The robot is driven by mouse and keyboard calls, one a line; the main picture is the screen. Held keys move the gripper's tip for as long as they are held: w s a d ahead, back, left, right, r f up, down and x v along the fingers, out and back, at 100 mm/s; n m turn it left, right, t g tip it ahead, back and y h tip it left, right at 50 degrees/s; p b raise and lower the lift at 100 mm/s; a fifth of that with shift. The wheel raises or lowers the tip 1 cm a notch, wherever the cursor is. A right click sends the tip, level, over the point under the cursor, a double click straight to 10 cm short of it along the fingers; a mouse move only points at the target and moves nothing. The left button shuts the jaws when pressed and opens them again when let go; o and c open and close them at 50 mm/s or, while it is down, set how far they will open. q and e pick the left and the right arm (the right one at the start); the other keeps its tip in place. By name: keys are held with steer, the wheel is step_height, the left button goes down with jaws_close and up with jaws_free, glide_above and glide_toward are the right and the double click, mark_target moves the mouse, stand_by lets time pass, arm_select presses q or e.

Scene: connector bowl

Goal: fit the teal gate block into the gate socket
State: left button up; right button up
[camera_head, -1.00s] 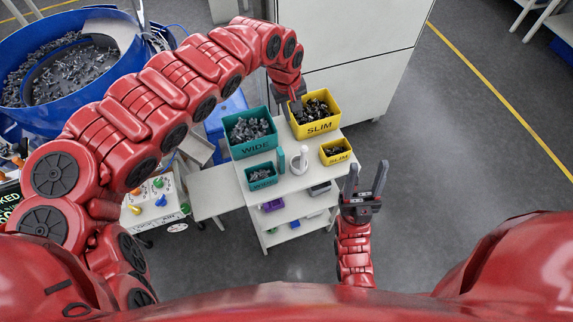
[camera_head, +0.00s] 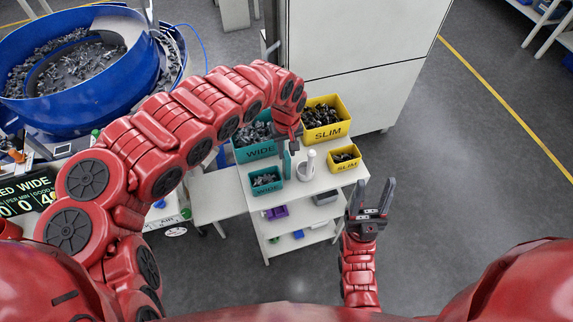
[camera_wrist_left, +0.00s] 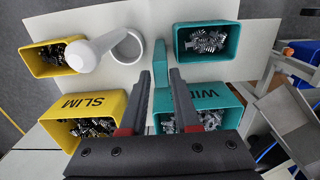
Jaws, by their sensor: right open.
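The teal gate block (camera_head: 287,164), a thin upright slab, stands on the white table top between the wide and slim bins. In the left wrist view the block (camera_wrist_left: 160,52) shows between and beyond the fingertips. My left gripper (camera_wrist_left: 158,80) is open, its fingers on either side of the block with visible gaps. In the head view my left gripper (camera_head: 293,146) is just above and behind the block, partly hidden by its wrist. My right gripper (camera_head: 371,194) is open and empty, right of the table. I cannot identify the gate socket in these frames.
A blue feeder bowl (camera_head: 135,65) stands at the far left.

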mark_target(287, 166)
arm_select(q)
steer(key=shift+s+f, duration=0.1)
steer(key=shift+f, duration=0.25)
step_height(287, 166, down, 3)
steer(key=shift+s+d+f+p, duration=0.1)
steer(key=shift+s+f+p, duration=0.05)
steer(key=shift+p, duration=0.65)
steer(key=shift+f, duration=0.6)
jaws_close()
